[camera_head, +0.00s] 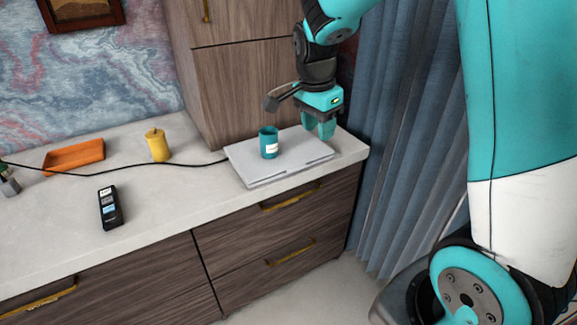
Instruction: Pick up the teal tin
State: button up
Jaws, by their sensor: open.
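The teal tin (268,144) is a small upright cylinder with a pale label. It stands on a flat grey laptop-like slab (240,173) near the right end of the counter. My gripper (318,128) is to the right of the tin and a little above the slab, pointing down. It is open and apart from the tin, and nothing shows between its fingers. One finger partly hides the other.
A yellow canister (157,145), an orange tray (74,156) and a black remote-like device (109,208) lie left on the pale counter (170,215). A black cable runs to the slab. A wooden cabinet (230,90) stands behind; a blue curtain (395,120) hangs right.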

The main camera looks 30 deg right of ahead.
aim_at(269, 143)
jog(key=k, duration=0.95)
jog(key=z, duration=0.55)
jog(key=i, duration=1.8)
jog(key=u, duration=1.1)
